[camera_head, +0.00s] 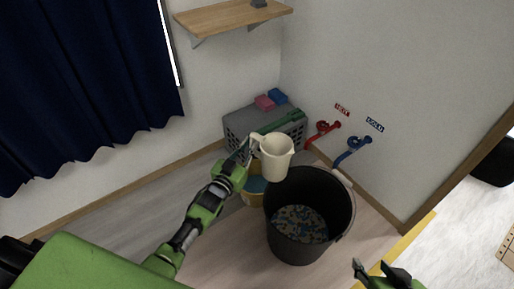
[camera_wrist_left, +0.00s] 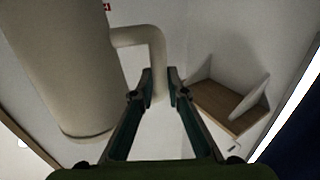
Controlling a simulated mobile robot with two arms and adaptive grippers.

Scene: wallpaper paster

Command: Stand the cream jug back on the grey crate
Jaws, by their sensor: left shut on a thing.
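The cream jug (camera_head: 276,160) hangs in the air, roughly upright, with its open rim up. My left gripper (camera_head: 249,146) is shut on its handle. In the left wrist view the fingertips (camera_wrist_left: 160,78) close on the jug handle (camera_wrist_left: 158,52), and the jug body (camera_wrist_left: 70,70) fills the left side. The grey crate (camera_head: 240,121) stands in the corner behind the jug; the jug and gripper hide part of its front. My right gripper (camera_head: 372,266) is at the bottom right, open and empty, away from the jug.
A pink sponge (camera_head: 264,103), a blue sponge (camera_head: 278,96) and a green tool (camera_head: 284,121) lie on the crate. A black bucket (camera_head: 300,240) with speckled contents stands in front. Red (camera_head: 322,128) and blue taps (camera_head: 356,144) project from the right wall.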

